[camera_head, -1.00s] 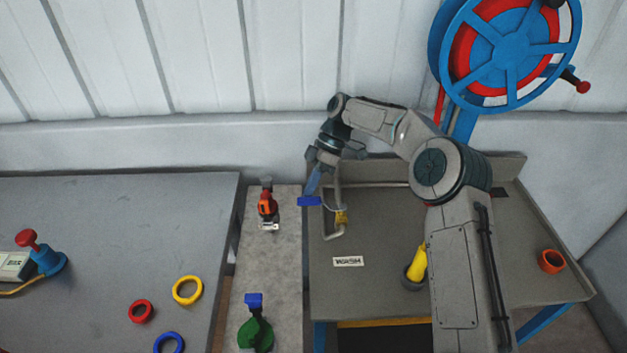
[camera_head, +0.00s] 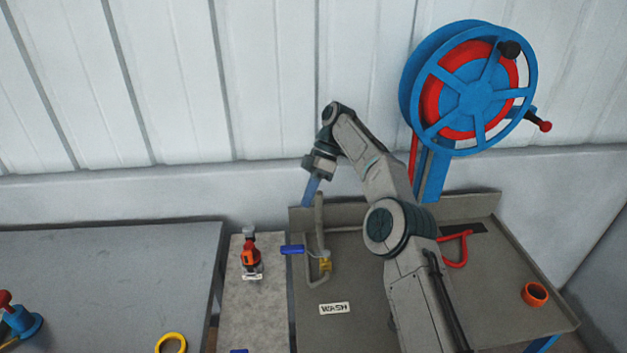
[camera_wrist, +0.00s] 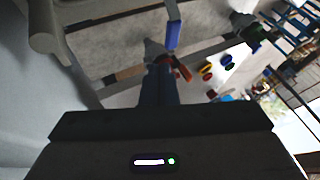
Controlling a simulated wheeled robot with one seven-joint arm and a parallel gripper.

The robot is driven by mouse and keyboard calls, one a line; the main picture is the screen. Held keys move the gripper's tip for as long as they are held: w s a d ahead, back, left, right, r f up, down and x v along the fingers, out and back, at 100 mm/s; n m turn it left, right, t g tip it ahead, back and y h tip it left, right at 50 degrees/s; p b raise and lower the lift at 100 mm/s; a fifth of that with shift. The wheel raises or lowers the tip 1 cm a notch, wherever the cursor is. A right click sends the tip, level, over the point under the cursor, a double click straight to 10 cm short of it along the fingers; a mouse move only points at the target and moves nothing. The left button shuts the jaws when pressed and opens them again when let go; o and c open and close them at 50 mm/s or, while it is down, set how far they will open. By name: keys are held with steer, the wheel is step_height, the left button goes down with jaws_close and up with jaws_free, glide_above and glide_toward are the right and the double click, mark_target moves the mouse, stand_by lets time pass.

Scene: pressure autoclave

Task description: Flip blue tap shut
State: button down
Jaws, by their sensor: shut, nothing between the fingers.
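The blue tap (camera_head: 292,249) is a short blue lever beside the grey upright pipe (camera_head: 321,235) at the left edge of the wash table. It points left, over the gap toward the narrow bench. A yellow tag (camera_head: 325,264) hangs by the pipe. My gripper (camera_head: 306,203) has blue fingers, shut and empty. It is above the blue tap and apart from it in the head view. In the wrist view my fingers (camera_wrist: 158,80) point away from the camera, and a blue bar (camera_wrist: 173,35), probably the tap lever, shows just past them.
A red and orange device (camera_head: 250,257) stands on the narrow bench left of the tap. The WASH label (camera_head: 334,308) lies on the wash table (camera_head: 355,275). A blue wheel (camera_head: 470,90), a red handle (camera_head: 458,250) and an orange ring (camera_head: 535,294) are at right. The wall is close behind.

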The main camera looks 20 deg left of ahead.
steer(key=p+v, duration=0.3)
steer(key=p, duration=0.3)
steer(key=shift+r+p, duration=0.15)
steer(key=shift+p, duration=0.25)
stand_by(0.3)
